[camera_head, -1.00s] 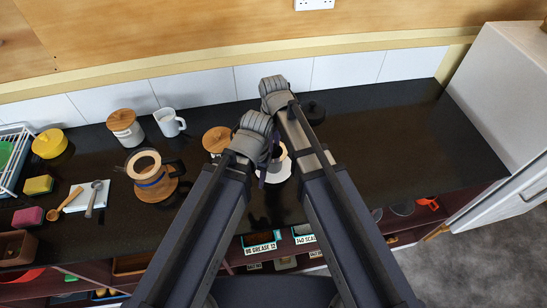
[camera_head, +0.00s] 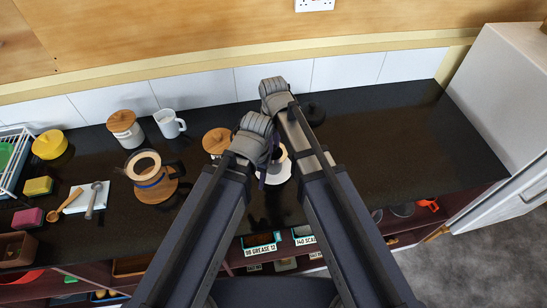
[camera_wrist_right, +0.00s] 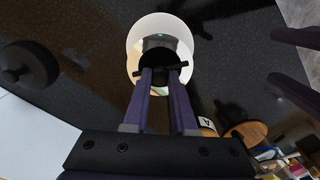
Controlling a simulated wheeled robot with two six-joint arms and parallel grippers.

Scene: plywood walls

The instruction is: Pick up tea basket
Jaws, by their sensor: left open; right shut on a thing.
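The tea basket (camera_wrist_right: 158,57) appears in the right wrist view as a small dark round piece with side tabs. It lies against the pale opening of a white round vessel (camera_wrist_right: 148,24); I cannot tell how deep it sits. My right gripper (camera_wrist_right: 160,74) is shut on it, fingers close together. In the head view my right gripper (camera_head: 274,97) is the upper one, and the basket is hidden behind the arms. The white vessel (camera_head: 281,171) shows partly there. My left gripper (camera_head: 255,140) is lower; its spread, empty fingers (camera_wrist_right: 273,55) enter the right wrist view from the right.
A wooden-lidded jar (camera_head: 214,139) stands left of the grippers, a black knobbed lid (camera_head: 313,111) to the right. A glass pot on wood (camera_head: 153,186), a canister (camera_head: 124,128) and a white jug (camera_head: 169,122) stand further left. The dark counter (camera_head: 400,145) is clear on the right.

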